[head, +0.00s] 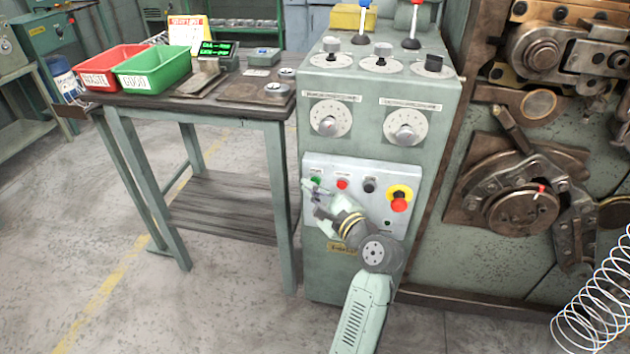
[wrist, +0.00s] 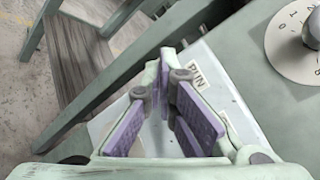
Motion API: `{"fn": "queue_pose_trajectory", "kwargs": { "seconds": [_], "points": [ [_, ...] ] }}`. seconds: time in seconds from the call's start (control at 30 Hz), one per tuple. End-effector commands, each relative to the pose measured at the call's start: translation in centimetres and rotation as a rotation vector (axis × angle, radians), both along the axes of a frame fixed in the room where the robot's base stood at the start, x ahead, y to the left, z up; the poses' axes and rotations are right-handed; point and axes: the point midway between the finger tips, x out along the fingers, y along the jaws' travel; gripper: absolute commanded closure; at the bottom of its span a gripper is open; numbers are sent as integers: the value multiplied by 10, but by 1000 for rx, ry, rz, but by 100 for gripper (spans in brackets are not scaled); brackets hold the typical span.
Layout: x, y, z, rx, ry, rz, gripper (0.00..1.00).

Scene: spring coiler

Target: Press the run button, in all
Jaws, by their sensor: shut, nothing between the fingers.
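The green run button (head: 316,180) is at the upper left of the pale button panel (head: 395,222) on the front of the grey-green control cabinet. My gripper (head: 312,190) is shut and empty, with its tips at or just in front of this button. In the wrist view the gripper (wrist: 167,62) points at the panel beside the RUN label (wrist: 196,78). The button itself is hidden behind the fingers there, so I cannot tell whether they touch it.
Right of the run button are a red button (head: 342,184), a black knob (head: 369,185) and a red emergency stop (head: 399,204) on yellow. Dials (head: 329,119) sit above. A table (head: 200,108) with red (head: 110,68) and green bins (head: 152,69) stands left.

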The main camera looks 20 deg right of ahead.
Motion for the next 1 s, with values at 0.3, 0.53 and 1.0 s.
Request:
{"fn": "queue_pose_trajectory", "kwargs": {
  "seconds": [0.3,0.53,1.0],
  "points": [
    [1,-1,0,0,0,0,100],
    [3,-2,0,0,0,0,100],
    [6,-4,0,-1,0,-1,100]
  ]
}}
